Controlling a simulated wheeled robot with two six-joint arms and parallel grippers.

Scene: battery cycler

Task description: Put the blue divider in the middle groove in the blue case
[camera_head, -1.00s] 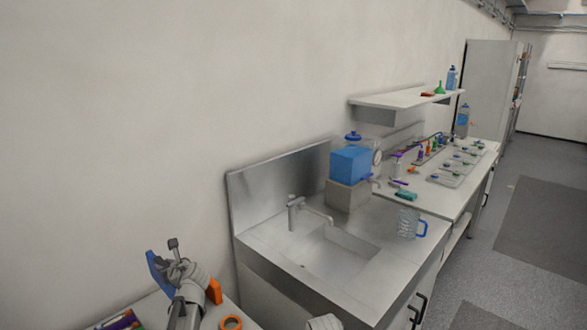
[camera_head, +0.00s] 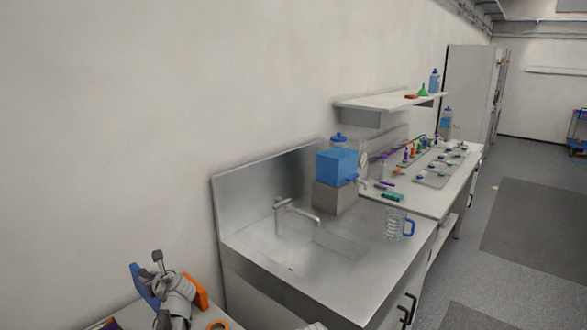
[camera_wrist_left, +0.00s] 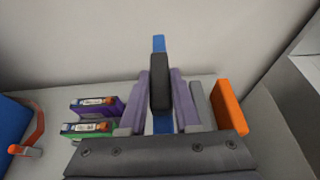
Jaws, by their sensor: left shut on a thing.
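My left gripper (camera_head: 146,276) is at the lower left of the head view, over the near worktop, shut on the blue divider (camera_head: 145,287). The divider is a thin blue plate, tilted in the head view. In the left wrist view its blue end (camera_wrist_left: 159,43) shows above a dark gripper part, and more blue shows below, between the fingers of the left gripper (camera_wrist_left: 160,85). The dark part hides its middle. I cannot make out the blue case or its grooves for certain; a blue surface (camera_wrist_left: 12,122) at the left edge of the wrist view is cut off.
An orange block (camera_wrist_left: 228,106) stands right of the gripper. Purple (camera_wrist_left: 98,104) and green (camera_wrist_left: 88,129) labelled boxes stand to its left. An orange ring (camera_head: 218,325) lies on the near worktop. A steel sink (camera_head: 310,252) and a wall lie beyond.

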